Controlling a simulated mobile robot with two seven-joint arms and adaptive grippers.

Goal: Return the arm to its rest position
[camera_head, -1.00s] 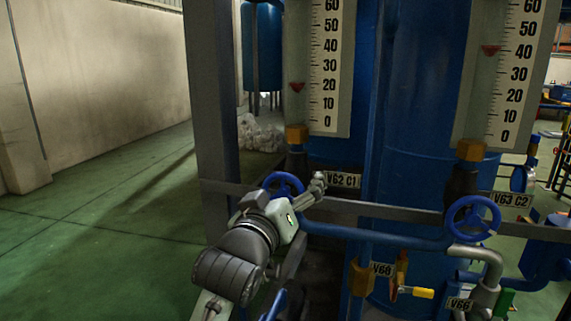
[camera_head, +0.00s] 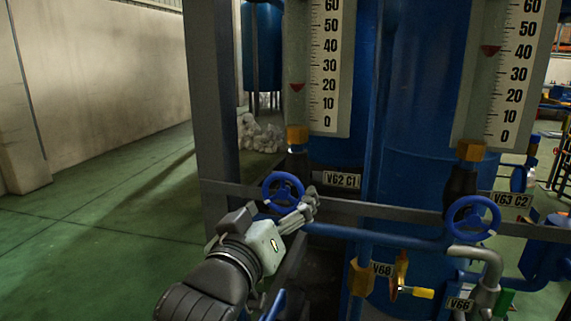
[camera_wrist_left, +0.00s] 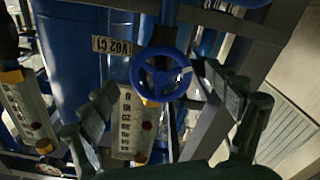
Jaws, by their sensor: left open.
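My left gripper (camera_head: 310,203) is open and empty, low in the middle of the head view. Its fingers point up and right, just right of the blue handwheel (camera_head: 283,190) beside the V62 C1 label (camera_head: 342,180). In the left wrist view the spread green-grey fingers of my left gripper (camera_wrist_left: 155,82) frame the same blue handwheel (camera_wrist_left: 161,74), which appears beyond them. The fingers do not close on it; the exact gap cannot be told. My right gripper is in neither view.
A grey frame post (camera_head: 213,110) and a horizontal rail (camera_head: 400,210) stand by the arm. A second blue handwheel (camera_head: 473,217), a yellow-handled valve (camera_head: 418,292) and pipes are at right. Green floor (camera_head: 90,240) is clear at left.

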